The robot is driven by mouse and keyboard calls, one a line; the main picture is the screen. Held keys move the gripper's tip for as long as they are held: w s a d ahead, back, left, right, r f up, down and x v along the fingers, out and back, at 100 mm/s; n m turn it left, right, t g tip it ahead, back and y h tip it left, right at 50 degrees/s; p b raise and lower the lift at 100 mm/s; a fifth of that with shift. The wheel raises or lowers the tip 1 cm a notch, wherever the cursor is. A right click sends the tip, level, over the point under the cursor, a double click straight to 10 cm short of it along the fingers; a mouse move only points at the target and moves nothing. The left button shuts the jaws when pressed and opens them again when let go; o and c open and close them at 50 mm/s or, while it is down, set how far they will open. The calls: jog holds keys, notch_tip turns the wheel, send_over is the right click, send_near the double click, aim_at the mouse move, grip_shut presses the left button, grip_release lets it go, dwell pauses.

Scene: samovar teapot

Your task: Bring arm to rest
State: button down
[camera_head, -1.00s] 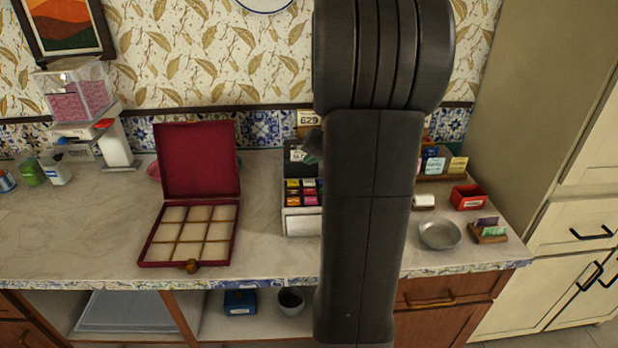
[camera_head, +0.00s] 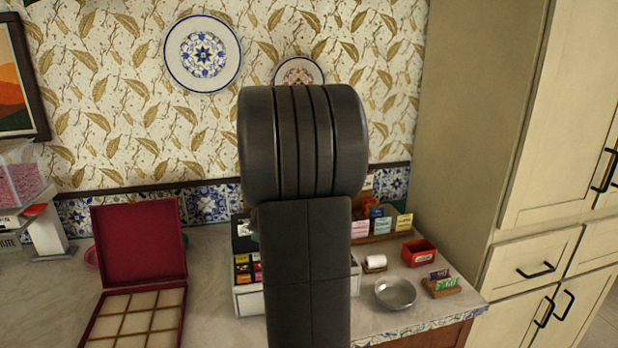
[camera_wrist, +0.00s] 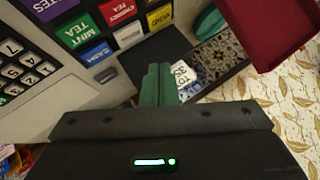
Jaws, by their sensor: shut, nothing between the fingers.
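My gripper (camera_wrist: 158,84) shows in the wrist view with its green fingers pressed together and nothing between them.
An open red box (camera_head: 139,245) with several empty compartments stands on the counter at the left. A metal bowl (camera_head: 395,293), a red container (camera_head: 419,253) and a small card holder (camera_head: 442,286) are at the right. Plates (camera_head: 203,54) hang on the wall.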

jog(key=shift+r+p, duration=0.2)
jog(key=shift+p, duration=1.5)
jog(key=shift+r+p, duration=1.65)
jog(key=shift+r, duration=1)
notch_tip(320, 180, down, 6)
jog(key=b, duration=0.4)
jog(key=shift+f, duration=0.25)
jog(key=shift+r+b, duration=0.1)
jog(key=shift+b, duration=0.9)
jog(key=shift+r+b, duration=0.1)
jog(key=shift+b, duration=0.25)
